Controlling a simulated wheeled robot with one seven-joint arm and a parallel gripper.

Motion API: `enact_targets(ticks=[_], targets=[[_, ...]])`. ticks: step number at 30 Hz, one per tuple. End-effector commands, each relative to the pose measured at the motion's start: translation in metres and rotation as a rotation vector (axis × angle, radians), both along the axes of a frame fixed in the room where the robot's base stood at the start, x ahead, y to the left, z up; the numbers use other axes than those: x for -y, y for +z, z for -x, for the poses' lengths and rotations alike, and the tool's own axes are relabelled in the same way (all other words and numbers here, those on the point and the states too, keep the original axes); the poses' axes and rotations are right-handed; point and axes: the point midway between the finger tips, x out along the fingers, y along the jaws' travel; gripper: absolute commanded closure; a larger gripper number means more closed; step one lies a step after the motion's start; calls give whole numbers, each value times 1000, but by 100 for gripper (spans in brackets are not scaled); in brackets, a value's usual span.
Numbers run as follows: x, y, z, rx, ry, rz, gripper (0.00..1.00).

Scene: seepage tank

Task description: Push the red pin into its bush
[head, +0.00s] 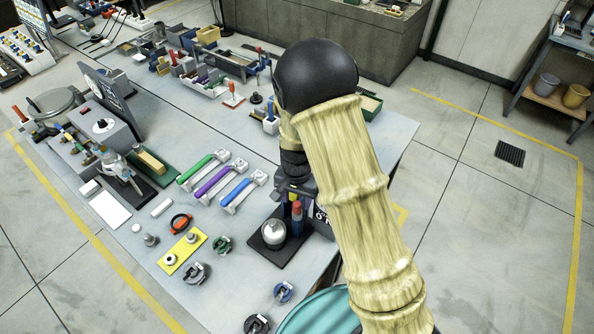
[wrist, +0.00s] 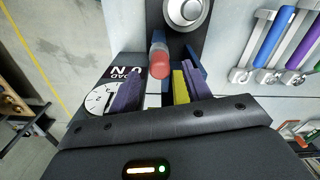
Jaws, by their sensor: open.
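The red pin (head: 297,209) stands upright beside a dark base plate with a silver round weight (head: 274,233). A blue part shows directly below its red top; I cannot tell whether this is the bush. In the wrist view the pin's red rounded end (wrist: 154,70) points toward the camera. My gripper (wrist: 158,82) is open, with one dark purple finger left of the pin and one right of it. The fingers look apart from the pin. In the head view my arm hides most of the gripper.
A dark block with white lettering (wrist: 130,72) stands left of the pin in the wrist view. A row of green, purple and blue handles (head: 215,182) lies left of the pin on the grey bench. A yellow plate (head: 183,251) and small fittings lie nearer the front.

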Motion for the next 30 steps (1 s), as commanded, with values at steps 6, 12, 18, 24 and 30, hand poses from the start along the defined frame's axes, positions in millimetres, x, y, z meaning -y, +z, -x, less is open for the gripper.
enact_targets(ticks=[6,12,18,24,30], targets=[[-1,36,-2,5,0,-2,52],[-1,73,-2,6,-1,-3,52],[0,112,-2,4,-2,-3,52],[0,138,-2,0,-2,-1,52],[0,144,-2,-1,-3,0,52]])
